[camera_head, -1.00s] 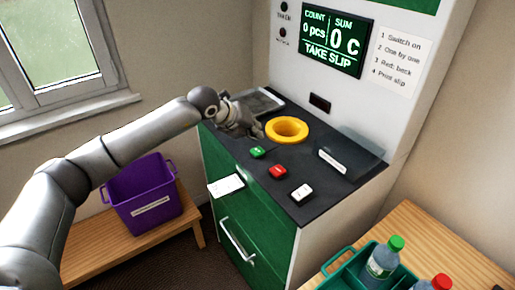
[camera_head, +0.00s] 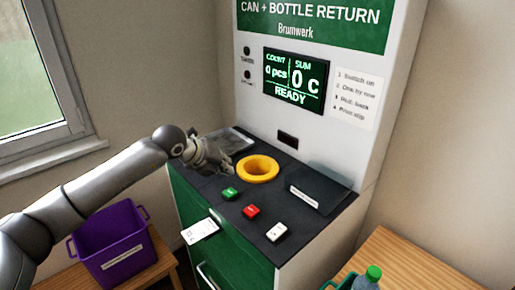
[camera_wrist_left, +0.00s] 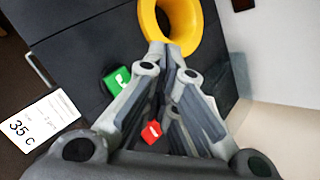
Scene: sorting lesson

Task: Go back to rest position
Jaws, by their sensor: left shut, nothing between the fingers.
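My left gripper (camera_head: 222,168) is shut and empty above the dark counter of the return machine, just left of the yellow ring (camera_head: 258,169). In the left wrist view, the closed fingers (camera_wrist_left: 180,65) point toward the yellow ring (camera_wrist_left: 172,22). The green button (camera_head: 229,193) and the red button (camera_head: 251,211) lie in front of the gripper. A white paper slip (camera_head: 200,230) sticks out of the machine's front; in the left wrist view the slip (camera_wrist_left: 38,120) reads 35 c. My right gripper is not in view.
The screen (camera_head: 293,80) reads 0 pcs, 0 C, READY. A purple crate (camera_head: 122,262) stands on a wooden bench at left. A wooden table (camera_head: 412,258) at right holds a bottle with a green cap (camera_head: 373,273). A white button (camera_head: 277,232) is on the counter.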

